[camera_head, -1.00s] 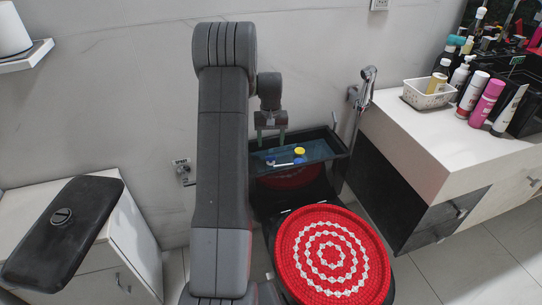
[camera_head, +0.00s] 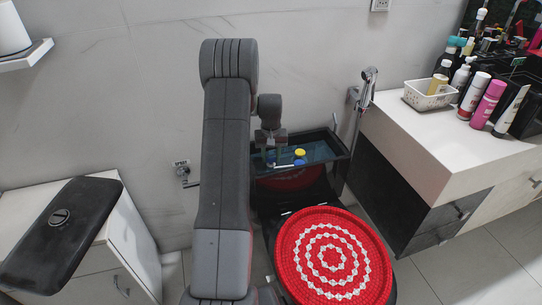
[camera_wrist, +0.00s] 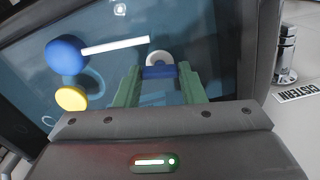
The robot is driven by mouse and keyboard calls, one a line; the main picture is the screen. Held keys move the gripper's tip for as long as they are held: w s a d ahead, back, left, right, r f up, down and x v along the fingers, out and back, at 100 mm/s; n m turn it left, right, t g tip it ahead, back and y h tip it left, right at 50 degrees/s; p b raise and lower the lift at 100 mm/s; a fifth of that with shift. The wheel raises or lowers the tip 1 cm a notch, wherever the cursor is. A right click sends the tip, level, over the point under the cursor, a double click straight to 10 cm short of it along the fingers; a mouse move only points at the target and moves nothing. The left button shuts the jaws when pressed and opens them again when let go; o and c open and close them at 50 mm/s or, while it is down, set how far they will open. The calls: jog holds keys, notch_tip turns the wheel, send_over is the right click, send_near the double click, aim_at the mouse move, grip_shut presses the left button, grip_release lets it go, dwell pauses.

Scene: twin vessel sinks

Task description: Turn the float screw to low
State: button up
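The float screw appears to be the small blue piece (camera_wrist: 160,72) with a white ring, in the open tank in the wrist view. My gripper (camera_wrist: 161,78) has its two green fingers apart, one on each side of this piece. I cannot tell whether they touch it. In the head view my gripper (camera_head: 271,156) reaches down into the tank and hides the piece. A blue round part (camera_wrist: 66,54) with a white rod (camera_wrist: 115,46) lies to the left in the wrist view, with a yellow round part (camera_wrist: 71,98) below it.
The black tank (camera_head: 342,152) holds bluish water and stands against the wall behind the red-covered toilet lid (camera_head: 300,240). A black tank lid (camera_head: 60,235) lies on the left cabinet. A hand sprayer (camera_head: 368,88) and a white counter (camera_head: 440,140) with bottles are at right.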

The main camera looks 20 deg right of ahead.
jog(key=shift+n+p, duration=0.35)
jog(key=shift+n, duration=1.05)
jog(key=o, duration=1)
jog(key=shift+r, duration=0.1)
notch_tip(320, 180, up, 14)
jog(key=p, duration=0.2)
jog(key=shift+f, duration=0.25)
notch_tip(320, 180, down, 14)
jog(key=shift+r+b, duration=0.15)
jog(key=shift+b, duration=0.9)
jog(key=shift+m, duration=0.3)
